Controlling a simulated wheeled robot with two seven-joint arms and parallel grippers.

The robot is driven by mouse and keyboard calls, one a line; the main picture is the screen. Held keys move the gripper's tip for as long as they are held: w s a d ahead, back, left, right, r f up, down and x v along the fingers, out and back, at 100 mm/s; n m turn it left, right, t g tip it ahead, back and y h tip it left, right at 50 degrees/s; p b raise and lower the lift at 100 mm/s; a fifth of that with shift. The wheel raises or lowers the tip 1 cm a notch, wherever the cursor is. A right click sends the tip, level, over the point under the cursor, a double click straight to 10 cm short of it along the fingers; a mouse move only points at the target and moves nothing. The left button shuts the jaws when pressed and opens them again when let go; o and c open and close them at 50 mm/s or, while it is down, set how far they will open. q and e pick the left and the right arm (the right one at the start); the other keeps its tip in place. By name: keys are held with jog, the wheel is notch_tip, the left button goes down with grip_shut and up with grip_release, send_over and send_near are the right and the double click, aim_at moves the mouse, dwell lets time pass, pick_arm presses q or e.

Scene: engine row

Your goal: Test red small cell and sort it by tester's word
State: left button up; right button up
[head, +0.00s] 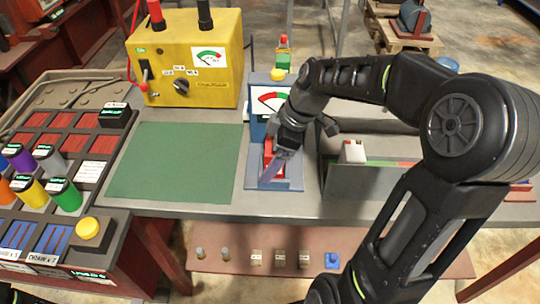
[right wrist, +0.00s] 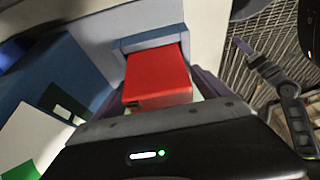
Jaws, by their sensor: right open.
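The red small cell (head: 268,147) stands at the front of the blue tester (head: 258,128), partly hidden by my right gripper (head: 277,165). In the right wrist view the red cell (right wrist: 157,78) lies between the purple fingers of my right gripper (right wrist: 157,88), against a blue-grey seat of the tester (right wrist: 150,40). The gripper is open around the cell; contact cannot be made out. The tester has a dial with a red band, and its reading is too small and partly covered.
A green mat (head: 175,160) lies clear left of the tester. A yellow meter box (head: 187,57) stands behind it. A grey divided bin (head: 352,182) with green and red parts is to the right, partly behind my arm. A rack of coloured cylinders (head: 45,185) stands far left.

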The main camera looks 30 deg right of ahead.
jog(key=shift+r, duration=0.1)
jog(key=v, duration=1.2)
dwell(0.6)
